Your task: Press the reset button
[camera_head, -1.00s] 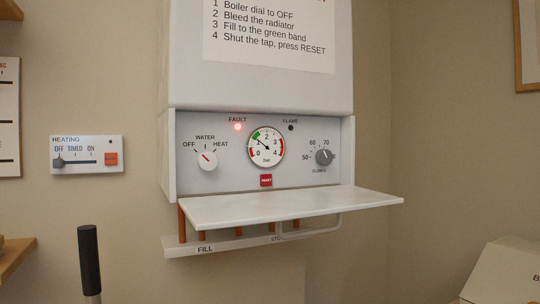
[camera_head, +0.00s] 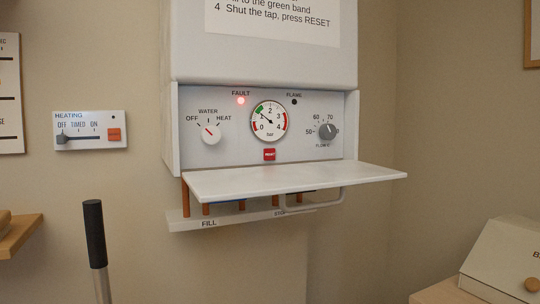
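The red reset button (camera_head: 269,155) sits low on the boiler's control panel (camera_head: 228,159), just below the round pressure gauge (camera_head: 269,121). The gauge needle points to the upper left, near the green band's edge. The red fault light (camera_head: 241,100) is lit and the flame light (camera_head: 294,102) is dark. The white water dial (camera_head: 211,134) has its red mark toward the upper left, on the OFF side. A grey flow dial (camera_head: 327,131) is at the right. The white flap (camera_head: 295,182) hangs open below the panel. Neither gripper shows.
A heating switch box (camera_head: 90,131) is on the wall at left. A black-handled pole (camera_head: 94,235) stands at lower left beside a wooden shelf (camera_head: 20,235). A pale box (camera_head: 505,262) is at lower right. Copper pipes (camera_head: 186,197) and the FILL strip (camera_head: 230,219) lie under the flap.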

